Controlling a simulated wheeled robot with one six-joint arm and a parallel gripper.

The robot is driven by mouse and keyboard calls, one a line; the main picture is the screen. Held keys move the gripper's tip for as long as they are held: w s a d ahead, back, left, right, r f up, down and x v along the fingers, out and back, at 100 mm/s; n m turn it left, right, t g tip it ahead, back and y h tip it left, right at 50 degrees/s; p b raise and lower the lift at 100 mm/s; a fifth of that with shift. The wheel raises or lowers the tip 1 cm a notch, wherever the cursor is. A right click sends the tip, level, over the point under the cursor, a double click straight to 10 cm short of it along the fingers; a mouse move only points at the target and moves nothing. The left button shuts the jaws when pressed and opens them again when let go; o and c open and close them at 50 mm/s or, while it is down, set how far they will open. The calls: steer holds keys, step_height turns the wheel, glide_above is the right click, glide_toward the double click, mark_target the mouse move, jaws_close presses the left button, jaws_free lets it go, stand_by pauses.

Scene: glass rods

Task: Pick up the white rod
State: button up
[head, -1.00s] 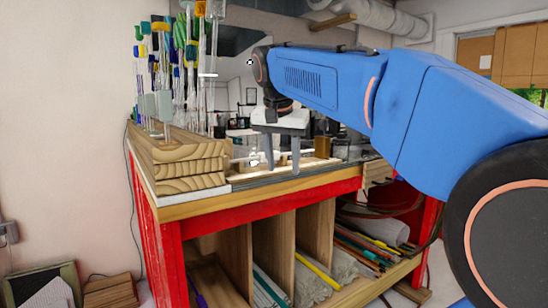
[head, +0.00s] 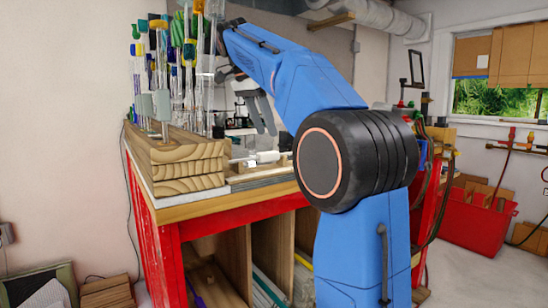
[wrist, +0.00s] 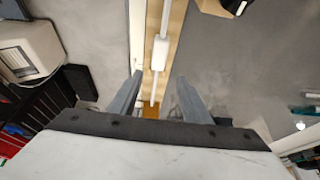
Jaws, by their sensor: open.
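A white rod with a thicker white middle piece lies on a wooden strip in the wrist view (wrist: 160,52), running up the picture and roughly in line with the gap between my fingers. In the head view the white rod (head: 265,157) lies near the bench top, beside the stepped wooden block. My gripper (head: 262,132) is open and empty, pointing down above the bench, with a clear gap to the rod. In the wrist view my gripper (wrist: 160,79) shows both fingers apart.
A stepped wooden block (head: 178,172) holds several upright glass rods with coloured tops (head: 190,60), close to the left of my gripper. The red-framed bench (head: 240,214) has open compartments below. A red bin (head: 474,222) stands at the right.

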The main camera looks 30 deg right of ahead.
mark_target(273, 152)
steer(key=shift+s+a+x, duration=0.15)
steer(key=shift+x, duration=1.7)
steer(key=shift+s+a+x, duration=0.1)
steer(key=shift+a+x, duration=0.05)
steer(key=shift+x, duration=1.7)
steer(key=shift+f, duration=0.1)
jaws_close()
